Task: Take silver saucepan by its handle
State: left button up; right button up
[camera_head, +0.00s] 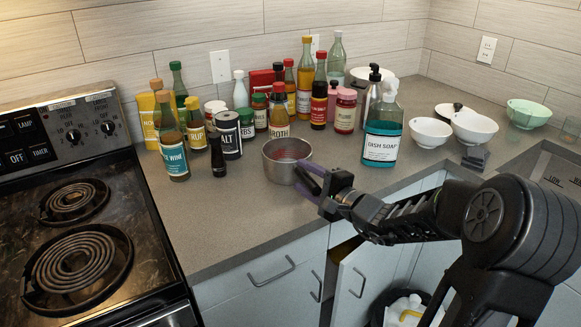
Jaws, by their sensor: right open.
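The silver saucepan (279,163) stands upright on the grey counter, to the right of the stove and in front of the bottles. Its inside looks reddish. My right gripper (307,178) reaches in from the right, with its purple-grey fingers at the pan's right side. The fingers are open, and the handle is mostly hidden by them. I cannot tell whether they touch the pan or its handle. My left gripper is not in view.
Several bottles and jars crowd the counter behind the pan. A dish soap bottle (382,134) and white bowls (430,133) stand to the right. The coil stove (77,262) is at left. Counter in front of the pan is clear, and a cabinet door (367,281) below hangs open.

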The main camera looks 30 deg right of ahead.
dwell(0.6)
grip_shut()
dwell(0.3)
jog(key=shift+r, duration=0.15)
dwell(0.8)
